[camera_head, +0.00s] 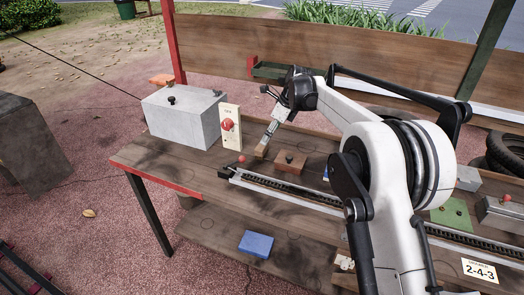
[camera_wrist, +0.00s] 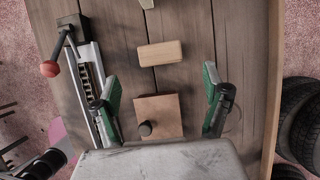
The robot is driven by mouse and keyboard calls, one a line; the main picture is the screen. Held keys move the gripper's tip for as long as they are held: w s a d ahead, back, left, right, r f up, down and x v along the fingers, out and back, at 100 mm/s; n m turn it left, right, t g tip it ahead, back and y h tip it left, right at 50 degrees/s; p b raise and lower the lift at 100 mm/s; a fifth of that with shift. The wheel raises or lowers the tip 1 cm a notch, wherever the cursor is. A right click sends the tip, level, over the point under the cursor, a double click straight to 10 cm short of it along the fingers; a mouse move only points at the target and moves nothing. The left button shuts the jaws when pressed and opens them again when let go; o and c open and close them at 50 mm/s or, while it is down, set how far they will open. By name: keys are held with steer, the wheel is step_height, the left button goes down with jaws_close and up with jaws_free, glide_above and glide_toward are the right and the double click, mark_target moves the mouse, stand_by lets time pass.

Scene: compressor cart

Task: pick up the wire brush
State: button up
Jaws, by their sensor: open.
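A plain tan wooden block (camera_wrist: 160,53) lies on the bench top in the wrist view, beyond my fingertips. It may be the back of the wire brush, but no bristles show, so I cannot tell for sure. In the head view the tan block (camera_head: 261,151) is small, left of a brown block with a black knob (camera_head: 290,162). My gripper (camera_wrist: 160,88) is open and empty, its green-padded fingers wide apart. The brown block (camera_wrist: 160,108) shows between and below the fingers. In the head view my gripper (camera_head: 270,131) hangs above the bench, its fingers hard to make out.
A rail with a red-balled lever (camera_wrist: 49,68) runs along the left in the wrist view. In the head view, a grey box (camera_head: 182,120) and a switch panel (camera_head: 230,135) stand left of my gripper. A blue block (camera_head: 256,244) lies on the lower shelf. Tyres (camera_head: 507,150) are at right.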

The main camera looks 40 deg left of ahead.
mark_target(259, 144)
steer(key=x, duration=0.9)
steer(key=shift+a+f, duration=0.15)
steer(key=shift+f, duration=0.1)
steer(key=c, duration=1.3)
steer(key=shift+o, duration=0.2)
steer(key=shift+r, duration=0.1)
steer(key=shift+r, duration=0.4)
step_height(259, 144, up, 3)
steer(key=shift+r, duration=0.25)
steer(key=s+a+r, duration=0.2)
steer(key=s+r, duration=0.4)
steer(key=s, duration=0.5)
steer(key=shift+s+r, duration=0.25)
steer(key=shift+r, duration=0.05)
